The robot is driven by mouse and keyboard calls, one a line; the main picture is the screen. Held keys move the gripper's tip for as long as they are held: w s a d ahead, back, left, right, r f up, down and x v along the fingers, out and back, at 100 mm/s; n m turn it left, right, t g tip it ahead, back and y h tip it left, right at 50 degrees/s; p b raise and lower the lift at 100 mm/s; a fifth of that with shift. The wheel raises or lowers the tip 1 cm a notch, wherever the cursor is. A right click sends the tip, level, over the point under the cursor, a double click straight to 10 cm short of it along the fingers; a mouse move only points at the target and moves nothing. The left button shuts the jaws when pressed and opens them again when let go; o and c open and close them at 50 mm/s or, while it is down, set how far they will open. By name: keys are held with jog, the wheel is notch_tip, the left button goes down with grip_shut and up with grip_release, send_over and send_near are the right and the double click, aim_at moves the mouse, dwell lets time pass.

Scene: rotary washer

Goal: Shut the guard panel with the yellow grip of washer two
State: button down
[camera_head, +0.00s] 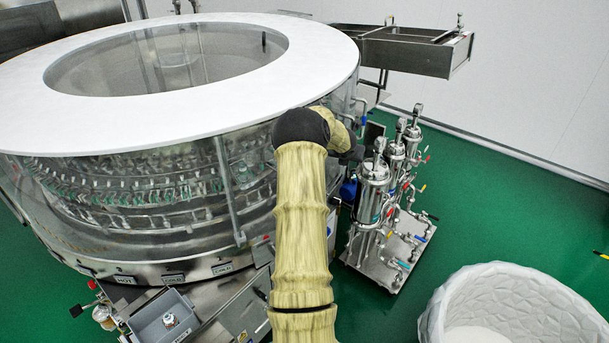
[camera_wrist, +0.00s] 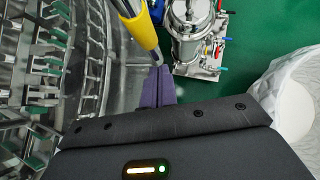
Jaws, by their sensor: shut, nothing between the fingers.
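The washer (camera_head: 180,112) is a large round machine with a white ring top and clear side guards, filling the left of the head view. In the wrist view, the yellow grip (camera_wrist: 139,30) is a slanting yellow bar at the top centre, with a metal end at its lower tip. My gripper (camera_wrist: 159,70) has its purple fingers together, empty, just below that end; I cannot tell whether they touch it. Clear guarding (camera_wrist: 125,70) shows left of the fingers, but the panel's edges and how far it stands open are unclear. In the head view my arm hides the gripper and the grip.
A filter skid (camera_head: 385,200) with steel cylinders and pipes stands close to the right of my arm; it also shows in the wrist view (camera_wrist: 190,35). A white ribbed tub (camera_head: 510,300) stands at lower right. Green floor (camera_head: 470,200) is clear between skid and wall.

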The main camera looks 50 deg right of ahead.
jog(key=a+f+b+v, duration=0.2)
jog(key=b+v, duration=0.1)
jog(key=v, duration=0.9)
jog(key=shift+a+r, duration=0.25)
jog(key=shift+a, duration=0.1)
jog(key=shift+s+d, duration=0.1)
jog(key=shift+s, duration=0.35)
